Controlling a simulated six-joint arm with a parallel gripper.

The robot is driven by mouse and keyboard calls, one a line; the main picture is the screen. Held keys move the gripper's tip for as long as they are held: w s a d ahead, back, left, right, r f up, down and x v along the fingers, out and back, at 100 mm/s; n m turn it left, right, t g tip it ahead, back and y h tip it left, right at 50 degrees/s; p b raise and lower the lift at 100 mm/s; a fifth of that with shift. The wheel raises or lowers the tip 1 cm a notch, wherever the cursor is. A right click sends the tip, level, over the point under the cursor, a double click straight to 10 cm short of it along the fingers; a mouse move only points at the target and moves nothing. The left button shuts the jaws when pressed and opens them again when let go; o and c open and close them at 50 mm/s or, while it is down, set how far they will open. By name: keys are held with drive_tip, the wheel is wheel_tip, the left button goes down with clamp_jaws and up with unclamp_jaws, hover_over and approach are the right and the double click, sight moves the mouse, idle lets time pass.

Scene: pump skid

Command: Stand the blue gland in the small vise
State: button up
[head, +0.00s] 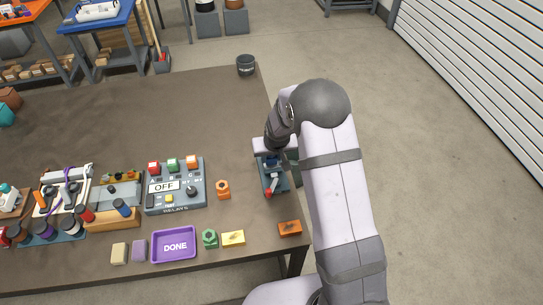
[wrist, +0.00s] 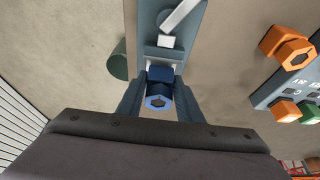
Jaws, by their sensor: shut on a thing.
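The blue gland (wrist: 158,101), with a hexagonal end and a hole in it, is between the two fingers of my gripper (wrist: 158,108) in the wrist view. The gripper is shut on it. The small vise (wrist: 172,22) is grey-blue with a pale handle and lies just beyond the gland. In the head view the vise (head: 274,184) stands near the table's right edge, with my gripper (head: 272,152) at its far end. The gland appears right at the vise's near end in the wrist view; I cannot tell whether it sits between the jaws.
An orange gland (head: 223,188) and the relay box (head: 176,200) stand left of the vise. A green gland (head: 209,238), yellow block (head: 233,238), orange block (head: 290,228) and purple DONE tray (head: 174,260) line the front.

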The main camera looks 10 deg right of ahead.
sight(272, 157)
drive_tip(key=shift+f+b, duration=0.45)
drive_tip(key=shift+f, duration=0.2)
drive_tip(key=o, duration=1)
drive_tip(key=shift+b+v, duration=1.05)
drive_tip(key=shift+v, duration=2.65)
